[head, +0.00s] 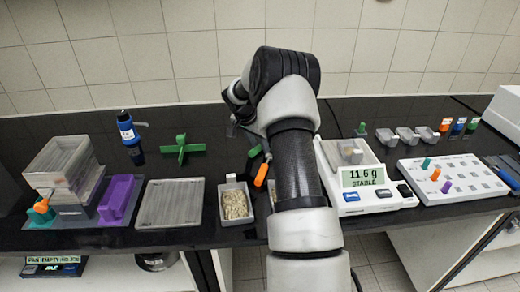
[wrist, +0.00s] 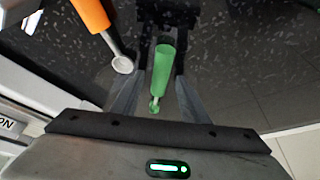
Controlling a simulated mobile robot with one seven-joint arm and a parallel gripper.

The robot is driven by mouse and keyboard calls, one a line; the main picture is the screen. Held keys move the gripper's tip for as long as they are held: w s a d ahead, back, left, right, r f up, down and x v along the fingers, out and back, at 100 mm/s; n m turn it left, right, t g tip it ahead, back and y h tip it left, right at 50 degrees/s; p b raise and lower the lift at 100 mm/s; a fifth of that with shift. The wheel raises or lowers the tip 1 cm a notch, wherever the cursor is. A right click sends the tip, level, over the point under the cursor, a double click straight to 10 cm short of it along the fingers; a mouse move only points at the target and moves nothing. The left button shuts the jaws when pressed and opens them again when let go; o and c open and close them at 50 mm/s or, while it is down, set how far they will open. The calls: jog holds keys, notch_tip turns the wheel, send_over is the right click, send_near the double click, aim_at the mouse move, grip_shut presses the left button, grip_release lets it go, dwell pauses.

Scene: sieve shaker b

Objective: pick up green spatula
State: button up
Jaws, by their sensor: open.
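The green spatula (wrist: 163,68) shows in the wrist view with a thick green handle and a small spoon-like end. Its handle lies between the two fingers of my gripper (wrist: 158,90), which is open with dark gaps on both sides. I cannot tell how far above or around the handle the fingers are. In the head view a bit of green handle (head: 254,151) shows left of my arm, most likely this spatula. My gripper (head: 238,126) is partly hidden there behind my arm.
An orange-handled spatula (wrist: 92,17) lies close on the left in the wrist view. In the head view, a tray of grains (head: 225,211), a green cross-shaped piece (head: 182,150) and a balance (head: 366,203) reading 11.6 g stand around my arm on the black bench.

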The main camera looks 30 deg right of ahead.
grip_shut()
jog(key=shift+r+p, duration=0.6)
jog(key=shift+p, duration=0.1)
notch_tip(320, 180, up, 8)
jog(key=n+t+y+p, duration=0.1)
jog(key=n+p, duration=0.1)
jog(key=n, duration=0.2)
send_over(260, 158)
jog(key=a, duration=0.1)
jog(key=f, duration=0.1)
jog(key=shift+n+t, duration=0.3)
jog(key=shift+s+f+b, duration=0.25)
jog(key=shift+f+b, duration=0.5)
jog(key=shift+f, duration=1)
jog(key=shift+s+f+b, duration=0.2)
jog(key=shift+f+b, duration=0.55)
jog(key=shift+f, duration=0.95)
jog(key=shift+f+b, duration=0.7)
jog(key=shift+b, duration=0.05)
